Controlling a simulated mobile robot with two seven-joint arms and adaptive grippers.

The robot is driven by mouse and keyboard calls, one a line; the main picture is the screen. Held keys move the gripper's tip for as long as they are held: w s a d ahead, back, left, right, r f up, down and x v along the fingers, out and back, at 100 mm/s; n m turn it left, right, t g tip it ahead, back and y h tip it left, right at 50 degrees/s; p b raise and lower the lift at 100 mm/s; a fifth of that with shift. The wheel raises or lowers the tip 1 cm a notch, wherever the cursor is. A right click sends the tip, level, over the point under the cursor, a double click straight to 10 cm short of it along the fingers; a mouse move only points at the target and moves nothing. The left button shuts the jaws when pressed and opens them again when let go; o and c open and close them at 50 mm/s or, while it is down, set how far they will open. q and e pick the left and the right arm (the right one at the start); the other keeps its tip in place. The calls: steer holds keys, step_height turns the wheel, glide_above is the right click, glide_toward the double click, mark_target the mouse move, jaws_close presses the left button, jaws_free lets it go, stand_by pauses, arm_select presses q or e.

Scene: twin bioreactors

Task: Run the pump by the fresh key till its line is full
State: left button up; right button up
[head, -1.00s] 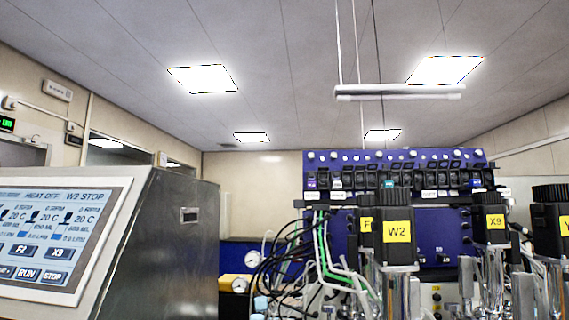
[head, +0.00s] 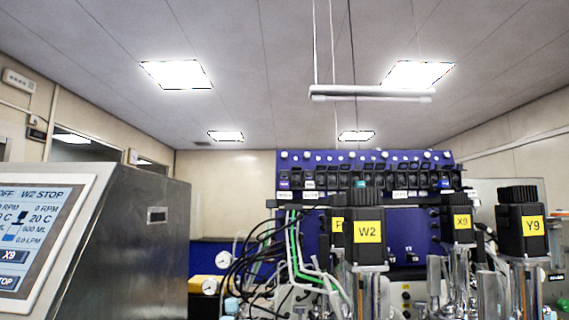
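A blue pump panel (head: 420,226) stands at the centre back, with a row of black pump heads (head: 375,180) and pale knobs along its top. Small labels sit under the pumps, too small to read. Black, white and green lines (head: 292,245) hang down at its left side; how full any line is cannot be told. A touch screen (head: 35,240) on a steel cabinet is cut off at the left edge. It shows "W2 STOP" and an "X9" key (head: 12,256). A fresh key cannot be made out. Neither of my grippers is in view.
Motor-topped vessels labelled W2 (head: 367,235), X9 (head: 461,222) and Y9 (head: 531,229) stand in front of the panel. The steel cabinet (head: 140,245) fills the lower left.

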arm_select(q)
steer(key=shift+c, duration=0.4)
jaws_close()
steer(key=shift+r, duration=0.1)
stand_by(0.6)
